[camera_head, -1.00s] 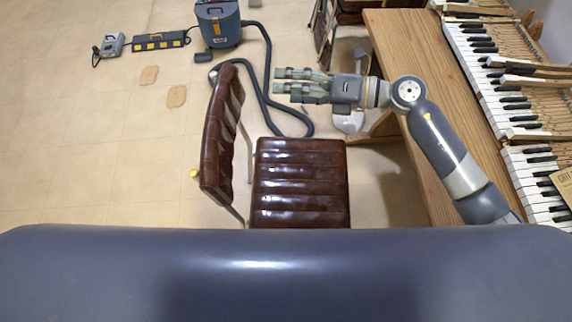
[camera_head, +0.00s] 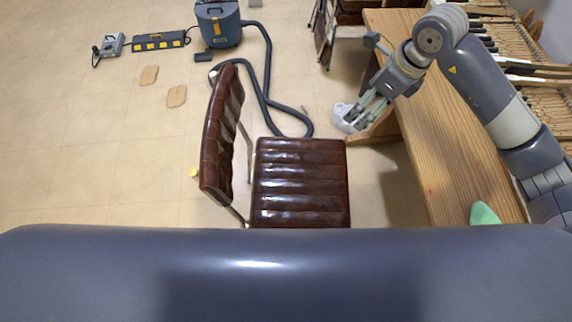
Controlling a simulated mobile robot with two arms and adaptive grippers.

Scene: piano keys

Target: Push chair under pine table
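The chair has a brown padded seat (camera_head: 300,183) and a brown backrest (camera_head: 222,130) on its left, with a metal frame. It stands on the floor, with its seat to the left of the pine table (camera_head: 450,150). A strip of floor shows between seat and table. My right gripper (camera_head: 362,116) points down and left near the table's left edge, beyond the seat's far right corner. Its fingers look apart and hold nothing, and it does not touch the chair. My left gripper is not in view. My own body hides the near part of the scene.
A blue vacuum (camera_head: 218,25) with a dark hose (camera_head: 266,85) lies beyond the chair. A white object (camera_head: 342,117) is below my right gripper. A green item (camera_head: 483,213) lies on the table. Open floor (camera_head: 100,170) is left of the chair.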

